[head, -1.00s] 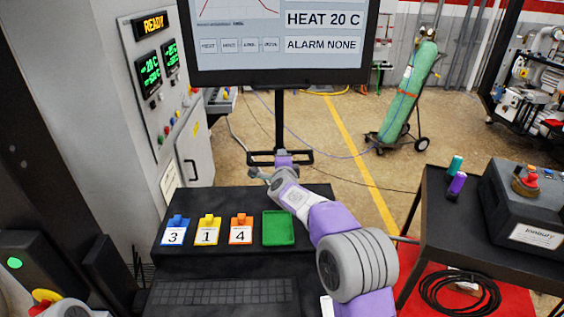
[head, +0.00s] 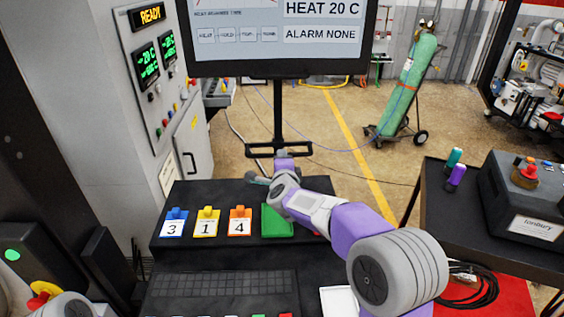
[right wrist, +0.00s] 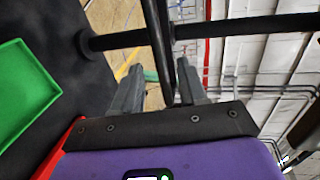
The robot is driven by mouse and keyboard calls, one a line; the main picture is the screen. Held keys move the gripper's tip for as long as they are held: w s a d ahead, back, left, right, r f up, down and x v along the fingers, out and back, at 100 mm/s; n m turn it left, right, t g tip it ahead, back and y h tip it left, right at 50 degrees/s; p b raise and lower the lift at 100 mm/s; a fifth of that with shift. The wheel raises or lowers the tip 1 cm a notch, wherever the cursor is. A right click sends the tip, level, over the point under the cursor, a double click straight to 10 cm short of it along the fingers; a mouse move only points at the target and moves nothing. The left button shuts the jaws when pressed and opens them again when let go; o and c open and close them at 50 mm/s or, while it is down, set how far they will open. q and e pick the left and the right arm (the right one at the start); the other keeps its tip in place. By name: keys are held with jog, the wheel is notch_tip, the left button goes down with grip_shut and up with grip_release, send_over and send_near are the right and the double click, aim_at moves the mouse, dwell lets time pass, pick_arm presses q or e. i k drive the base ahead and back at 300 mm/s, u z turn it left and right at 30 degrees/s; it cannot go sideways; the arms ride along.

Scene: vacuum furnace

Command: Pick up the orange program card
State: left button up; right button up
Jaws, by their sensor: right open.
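The orange program card (head: 240,222) bears a white label with the number 4. It stands on the black desk at the right end of a row of three, beside the yellow card (head: 207,222) marked 1 and the blue card (head: 173,222) marked 3. My right gripper (head: 258,180) is beyond the cards, near the desk's far edge. In the right wrist view its two fingers (right wrist: 160,88) are apart with nothing held between them, and no card shows there. My left gripper is out of view.
A green tray (head: 272,224) lies right of the orange card, partly covered by my right arm; it also shows in the right wrist view (right wrist: 22,92). The monitor stand (head: 278,125) rises behind the desk. A keyboard (head: 225,283) lies in front. The furnace cabinet (head: 110,110) is at left.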

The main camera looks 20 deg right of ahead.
aim_at(240, 220)
jog(key=k, duration=1.5)
